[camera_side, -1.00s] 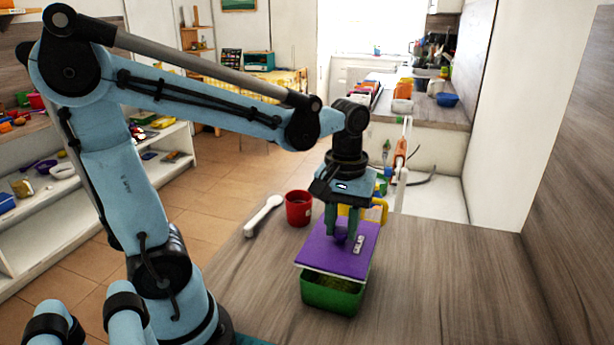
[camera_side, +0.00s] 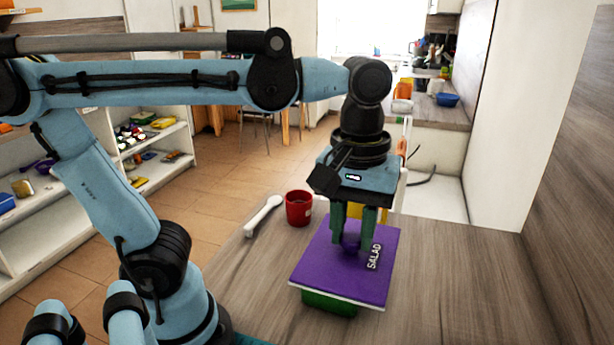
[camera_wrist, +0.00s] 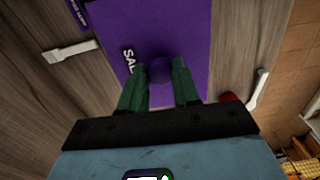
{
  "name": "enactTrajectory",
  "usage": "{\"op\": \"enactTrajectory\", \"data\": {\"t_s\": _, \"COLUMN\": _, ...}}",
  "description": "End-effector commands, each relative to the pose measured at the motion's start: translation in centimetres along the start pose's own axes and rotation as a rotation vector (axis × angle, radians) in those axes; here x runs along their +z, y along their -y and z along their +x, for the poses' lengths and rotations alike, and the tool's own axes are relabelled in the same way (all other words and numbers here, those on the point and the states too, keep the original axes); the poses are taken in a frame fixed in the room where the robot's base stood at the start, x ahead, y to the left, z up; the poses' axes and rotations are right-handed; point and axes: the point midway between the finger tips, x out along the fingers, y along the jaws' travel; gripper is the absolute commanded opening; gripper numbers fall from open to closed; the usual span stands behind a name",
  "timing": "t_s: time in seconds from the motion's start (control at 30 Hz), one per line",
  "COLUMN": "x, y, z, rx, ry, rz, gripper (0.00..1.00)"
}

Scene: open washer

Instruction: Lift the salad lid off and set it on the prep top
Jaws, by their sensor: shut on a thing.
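The salad lid (camera_side: 345,270) is a flat purple square with white SALAD lettering and a round purple knob. My gripper (camera_side: 353,234) is shut on the knob, with its green fingers on either side of it. The lid is held roughly level above the green container (camera_side: 330,303), mostly hiding it; only a strip of its front wall shows. The gap between them cannot be judged in this frame. In the wrist view the lid (camera_wrist: 220,30) and knob (camera_wrist: 158,70) sit between the fingers. The prep top (camera_side: 450,290) is the wood-grain counter.
A red cup (camera_side: 299,208) and a white spoon (camera_side: 263,216) are on the counter behind and left of the lid. The wrist view shows a white brush-like tool (camera_wrist: 72,52) and part of another purple thing (camera_wrist: 79,12). The counter right of the lid is clear.

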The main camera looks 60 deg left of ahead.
Motion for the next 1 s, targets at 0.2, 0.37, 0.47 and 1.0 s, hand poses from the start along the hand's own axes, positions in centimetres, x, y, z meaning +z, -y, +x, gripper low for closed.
{"op": "enactTrajectory", "data": {"t_s": 0.2, "x": 0.0, "y": 0.0, "z": -0.8, "rx": 0.0, "ry": 0.0, "rz": 0.0, "gripper": 0.0}}
{"op": "enactTrajectory", "data": {"t_s": 0.37, "x": 0.0, "y": 0.0, "z": -1.4, "rx": 0.0, "ry": 0.0, "rz": 0.0, "gripper": 0.0}}
{"op": "enactTrajectory", "data": {"t_s": 0.47, "x": 0.0, "y": 0.0, "z": -1.7, "rx": 0.0, "ry": 0.0, "rz": 0.0, "gripper": 0.0}}
{"op": "enactTrajectory", "data": {"t_s": 1.0, "x": -0.1, "y": 0.0, "z": -1.9, "rx": 0.0, "ry": 0.0, "rz": 0.0, "gripper": 0.0}}
